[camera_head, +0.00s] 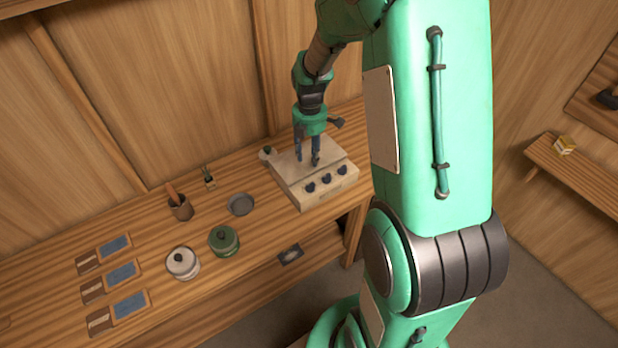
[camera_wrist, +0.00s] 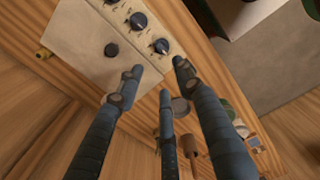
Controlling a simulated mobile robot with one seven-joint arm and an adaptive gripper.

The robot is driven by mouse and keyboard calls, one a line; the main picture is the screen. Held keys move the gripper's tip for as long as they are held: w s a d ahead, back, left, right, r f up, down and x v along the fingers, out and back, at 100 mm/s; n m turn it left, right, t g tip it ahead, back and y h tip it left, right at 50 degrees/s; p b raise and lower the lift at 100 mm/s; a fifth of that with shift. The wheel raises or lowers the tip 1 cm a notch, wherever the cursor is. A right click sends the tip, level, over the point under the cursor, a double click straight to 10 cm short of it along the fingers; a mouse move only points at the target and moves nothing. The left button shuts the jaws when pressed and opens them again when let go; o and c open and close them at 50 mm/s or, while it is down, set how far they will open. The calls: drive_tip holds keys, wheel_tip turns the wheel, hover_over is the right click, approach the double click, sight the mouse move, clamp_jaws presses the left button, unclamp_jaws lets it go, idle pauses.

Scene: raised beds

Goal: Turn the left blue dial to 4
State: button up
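Three dark blue dials sit in a row on the front of a pale box; the left dial (camera_head: 310,187) is nearest the pots. It appears as the dial (camera_wrist: 161,46) lowest in the row in the wrist view, with a pale pointer line and small marks around it; its number is too small to read. My gripper (camera_head: 307,159) points down above the box top, behind the dial row. In the wrist view its fingers (camera_wrist: 158,76) are spread and empty, apart from the left dial.
Bare table lies between.

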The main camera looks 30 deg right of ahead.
sight(310, 186)
drive_tip(key=shift+f, duration=0.15)
wheel_tip(310, 186, down, 14)
drive_tip(key=shift+r+b, duration=0.25)
drive_tip(key=shift+b, duration=0.1)
idle(0.6)
clamp_jaws()
